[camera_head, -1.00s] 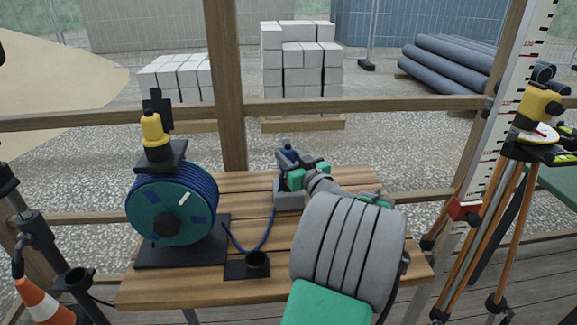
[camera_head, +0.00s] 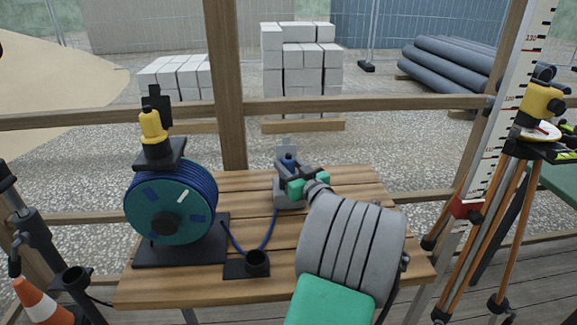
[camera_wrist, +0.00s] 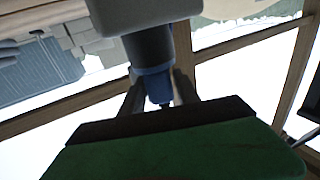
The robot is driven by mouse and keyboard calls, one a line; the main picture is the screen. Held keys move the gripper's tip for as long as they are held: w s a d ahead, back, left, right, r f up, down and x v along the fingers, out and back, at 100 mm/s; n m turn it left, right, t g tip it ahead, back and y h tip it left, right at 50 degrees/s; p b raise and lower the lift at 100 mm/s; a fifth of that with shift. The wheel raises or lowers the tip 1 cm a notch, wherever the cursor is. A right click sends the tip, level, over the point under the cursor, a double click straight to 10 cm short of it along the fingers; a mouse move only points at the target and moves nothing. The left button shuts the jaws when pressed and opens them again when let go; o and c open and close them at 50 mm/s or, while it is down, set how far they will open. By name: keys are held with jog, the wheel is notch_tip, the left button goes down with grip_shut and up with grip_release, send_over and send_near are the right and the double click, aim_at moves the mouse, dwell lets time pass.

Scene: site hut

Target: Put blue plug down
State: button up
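The blue plug (camera_wrist: 157,82) shows in the wrist view at the end of a dark grey cylinder (camera_wrist: 149,46) on a grey box. It lies between the two fingers of my gripper (camera_wrist: 160,92). Whether the fingers press on it or stand just apart cannot be made out. In the head view my gripper (camera_head: 291,169) is at the grey box (camera_head: 290,197) at the back of the wooden table, with a little of the plug's blue showing between its parts. The blue cable (camera_head: 268,240) runs from the reel (camera_head: 170,208) towards the box.
The reel stands on a black base (camera_head: 180,252) at the table's left. A black holder (camera_head: 256,262) with a round opening sits at the front. A tripod with a yellow instrument (camera_head: 541,104) stands at the right; a cone (camera_head: 40,301) is lower left.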

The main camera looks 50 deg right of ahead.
jog(key=shift+r, duration=0.1)
jog(key=shift+r+p, duration=0.35)
jog(key=shift+p, duration=0.2)
jog(key=b+v, duration=0.1)
jog(key=v, duration=1.1)
jog(key=shift+f, duration=0.1)
jog(key=shift+c, duration=0.3)
